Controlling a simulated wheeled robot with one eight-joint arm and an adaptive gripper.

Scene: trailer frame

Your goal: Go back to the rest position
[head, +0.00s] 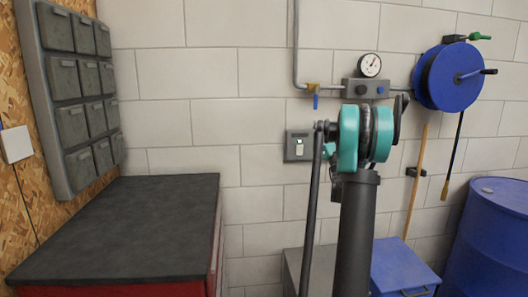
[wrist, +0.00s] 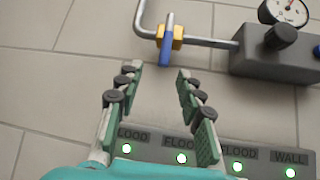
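My gripper (wrist: 157,72) shows in the wrist view with its two green-padded fingers apart and nothing between them. It points toward the tiled wall. In the head view my arm stands upright in front of the wall, and the gripper's fingers cannot be made out there. Beyond the fingertips is a pipe valve with a blue handle (wrist: 166,45), apart from them; this handle also shows in the head view (head: 316,101). A labelled panel (wrist: 262,153) with several green lights lies behind and below the fingers, partly hidden by them.
A pressure gauge (head: 369,65) sits above a grey box (head: 366,88) on the wall. A dark-topped cabinet (head: 120,225) stands at left below wall bins (head: 75,95). A blue hose reel (head: 445,78), a broom handle (head: 417,180), a blue box (head: 400,270) and a blue drum (head: 490,240) are at right.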

